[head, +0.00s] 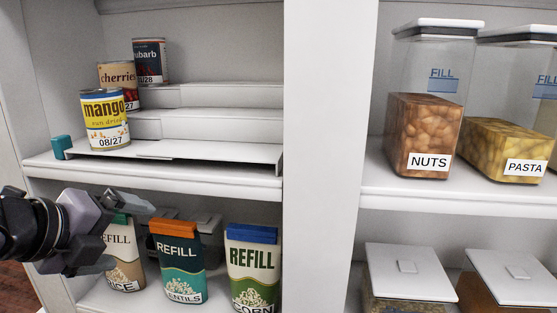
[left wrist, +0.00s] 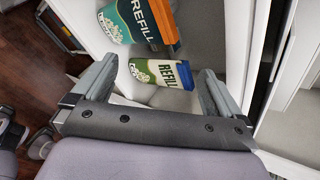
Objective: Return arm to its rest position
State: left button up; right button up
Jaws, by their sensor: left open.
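My left gripper (head: 133,235) comes in from the left in the head view, in front of the lower left shelf. Its two fingers are spread with nothing between them, and they partly cover the rice refill bag (head: 127,273). In the left wrist view, the open left gripper (left wrist: 158,80) shows both fingers, with the blue-topped corn refill bag (left wrist: 160,73) appearing beyond them. The orange-topped lentils refill bag (left wrist: 140,20) is at the top there. My right gripper is in neither view.
The lentils bag (head: 179,262) and corn bag (head: 252,265) stand beside the rice bag. Above, a stepped riser (head: 215,125) holds a mango can (head: 105,120), a cherries can and a rhubarb can. Nuts (head: 424,135) and pasta (head: 507,150) containers stand right of the divider (head: 322,150).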

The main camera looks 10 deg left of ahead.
pick_arm(q)
jog(key=s+d+f+n+g, duration=0.1)
jog(key=d+f+n+g, duration=0.15)
jog(key=f+n, duration=0.6)
jog(key=s+d+f+n+g+y, duration=0.1)
jog(key=s+d+f+n+g, duration=0.1)
jog(key=s+f+n, duration=0.8)
jog(key=s+d+f+n+g, duration=0.3)
jog(key=s+f+n, duration=0.35)
jog(key=f, duration=0.75)
jog(key=w+d+f+m+t+h, duration=0.1)
jog(key=w+d+f+m+t, duration=0.1)
jog(key=w+f+t, duration=0.3)
jog(key=shift+d+f+m+t+h, duration=0.2)
jog(key=shift+f+m+t+h, duration=0.15)
jog(key=shift+f+t, duration=0.85)
jog(key=shift+f, duration=0.15)
